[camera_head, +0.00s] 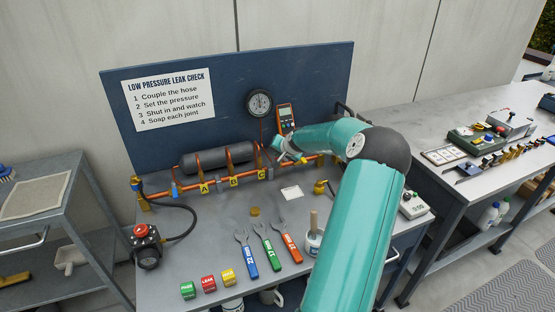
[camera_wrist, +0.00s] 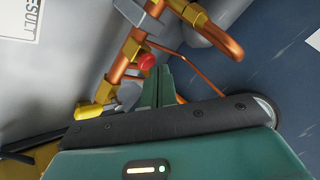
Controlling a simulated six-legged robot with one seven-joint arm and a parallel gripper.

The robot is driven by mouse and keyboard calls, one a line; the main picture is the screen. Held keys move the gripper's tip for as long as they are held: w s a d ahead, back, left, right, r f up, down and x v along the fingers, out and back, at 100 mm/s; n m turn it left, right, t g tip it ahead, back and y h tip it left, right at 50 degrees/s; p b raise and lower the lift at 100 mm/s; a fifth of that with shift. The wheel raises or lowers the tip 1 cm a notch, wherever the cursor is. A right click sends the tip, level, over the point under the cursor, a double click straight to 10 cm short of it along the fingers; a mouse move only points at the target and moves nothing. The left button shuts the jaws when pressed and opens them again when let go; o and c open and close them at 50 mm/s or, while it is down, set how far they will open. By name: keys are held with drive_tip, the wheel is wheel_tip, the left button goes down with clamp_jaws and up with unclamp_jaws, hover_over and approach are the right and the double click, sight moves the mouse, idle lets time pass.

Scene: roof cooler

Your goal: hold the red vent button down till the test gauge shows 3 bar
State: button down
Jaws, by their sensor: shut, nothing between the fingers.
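The red vent button (camera_wrist: 147,61) shows in the wrist view as a small red cap on the copper pipework. My gripper (camera_wrist: 161,76) is shut and empty, its green fingers ending just right of and below the button in the picture. I cannot tell whether they touch it or whether it is pressed. In the head view my gripper (camera_head: 283,150) is at the right part of the copper pipe (camera_head: 222,181), and I cannot make out the button there. The round test gauge (camera_head: 260,103) is on the blue back panel; its reading is too small to tell.
A dark cylinder (camera_head: 219,158) lies along the pipe. A red-topped fitting (camera_head: 145,235) with a black hose is at the left. Several wrenches (camera_head: 265,240) and colored blocks (camera_head: 208,283) lie on the bench front.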

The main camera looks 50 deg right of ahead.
drive_tip(key=shift+f, duration=0.6)
idle(1.5)
drive_tip(key=shift+r, duration=0.1)
idle(2.2)
drive_tip(key=shift+r, duration=0.9)
drive_tip(key=shift+r, duration=2.5)
